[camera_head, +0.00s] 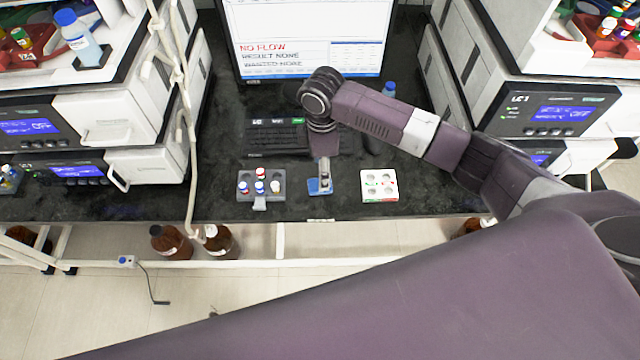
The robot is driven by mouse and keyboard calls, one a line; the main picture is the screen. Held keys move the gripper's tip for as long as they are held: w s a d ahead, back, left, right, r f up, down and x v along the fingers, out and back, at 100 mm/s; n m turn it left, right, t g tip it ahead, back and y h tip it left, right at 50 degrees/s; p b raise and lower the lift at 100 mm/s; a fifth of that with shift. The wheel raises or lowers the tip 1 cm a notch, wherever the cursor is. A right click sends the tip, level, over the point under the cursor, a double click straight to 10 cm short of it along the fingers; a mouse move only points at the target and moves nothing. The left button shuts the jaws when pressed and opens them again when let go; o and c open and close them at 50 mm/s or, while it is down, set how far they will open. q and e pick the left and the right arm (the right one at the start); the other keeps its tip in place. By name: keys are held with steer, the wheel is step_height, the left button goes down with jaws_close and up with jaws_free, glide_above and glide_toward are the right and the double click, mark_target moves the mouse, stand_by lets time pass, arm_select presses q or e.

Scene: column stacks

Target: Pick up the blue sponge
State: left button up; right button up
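The blue sponge (315,187) is a small flat blue piece on the dark bench top, near its front edge at the middle of the view. My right arm comes in from the right and its wrist points down over the sponge. My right gripper (324,180) is right at the sponge and covers part of it. The fingers are too small to tell whether they are open or closed on it, or touching it. My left gripper is not in view.
Left of the sponge is a grey vial rack (243,186) with several vials. A white rack (380,197) stands to its right. Behind are a keyboard (262,139) and a monitor (310,35). Instrument stacks (110,120) flank the bench. Brown bottles (170,243) stand below.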

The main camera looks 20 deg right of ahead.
steer(key=f+p, duration=0.1)
steer(key=f, duration=0.5)
steer(key=shift+a, duration=0.2)
steer(key=c, duration=0.9)
